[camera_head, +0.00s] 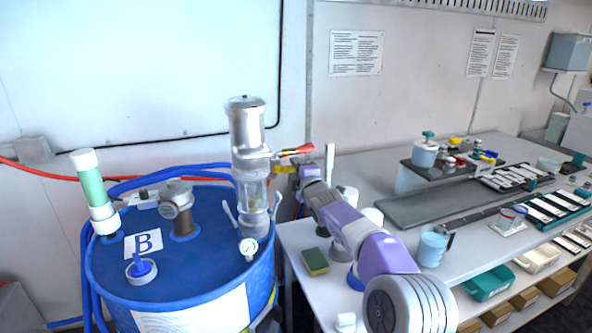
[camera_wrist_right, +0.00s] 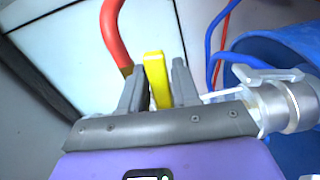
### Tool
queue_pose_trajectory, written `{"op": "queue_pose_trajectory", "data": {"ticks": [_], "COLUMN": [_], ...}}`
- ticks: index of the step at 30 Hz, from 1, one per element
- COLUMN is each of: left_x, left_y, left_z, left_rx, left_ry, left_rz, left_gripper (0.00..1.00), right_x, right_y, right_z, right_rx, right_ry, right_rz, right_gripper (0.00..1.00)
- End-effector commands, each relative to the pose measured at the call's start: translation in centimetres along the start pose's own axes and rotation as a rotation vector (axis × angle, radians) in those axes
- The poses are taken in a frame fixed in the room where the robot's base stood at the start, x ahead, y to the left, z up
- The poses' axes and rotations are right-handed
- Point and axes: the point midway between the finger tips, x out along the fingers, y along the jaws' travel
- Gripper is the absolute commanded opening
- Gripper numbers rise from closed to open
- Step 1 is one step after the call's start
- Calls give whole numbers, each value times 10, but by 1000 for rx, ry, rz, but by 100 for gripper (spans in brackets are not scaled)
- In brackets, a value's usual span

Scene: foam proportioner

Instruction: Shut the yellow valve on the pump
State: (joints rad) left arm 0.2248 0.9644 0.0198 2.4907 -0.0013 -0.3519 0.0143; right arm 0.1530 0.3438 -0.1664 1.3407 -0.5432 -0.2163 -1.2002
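The pump is a clear and silver cylinder (camera_head: 249,150) standing upright on the blue drum (camera_head: 205,260). Its yellow valve handle (camera_head: 284,169) sticks out to the right, just below a red hose end (camera_head: 297,151). My right gripper (camera_head: 300,172) is at this handle, right of the pump. In the right wrist view the yellow handle (camera_wrist_right: 156,78) stands between the two grey fingers of the right gripper (camera_wrist_right: 158,85), with little room on either side. Whether the fingers press on it is not clear. The valve's body is mostly hidden. My left gripper is not in view.
A workbench (camera_head: 400,175) fills the right, with a sponge (camera_head: 315,262) and a light blue mug (camera_head: 433,246) near my right arm.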

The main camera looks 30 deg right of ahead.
Motion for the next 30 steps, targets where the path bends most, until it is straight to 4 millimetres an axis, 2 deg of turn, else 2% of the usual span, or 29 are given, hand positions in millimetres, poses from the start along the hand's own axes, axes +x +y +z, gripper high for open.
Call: {"op": "queue_pose_trajectory", "data": {"ticks": [5, 12, 18, 29, 30], "left_x": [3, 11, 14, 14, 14], "left_y": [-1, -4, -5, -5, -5], "left_z": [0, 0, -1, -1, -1], "left_rx": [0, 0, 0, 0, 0], "left_ry": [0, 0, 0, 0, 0], "left_rz": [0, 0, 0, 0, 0], "left_gripper": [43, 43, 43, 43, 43], "right_x": [-11, -47, -69, -76, -76], "right_y": [1, 0, 0, 0, 0], "right_z": [-1, 0, 0, 0, 0], "right_rx": [0, 1, 2, 0, 0], "right_ry": [1, 1, 1, 0, 0], "right_rz": [2, 3, 2, 0, 0], "right_gripper": [31, 31, 31, 31, 28]}}
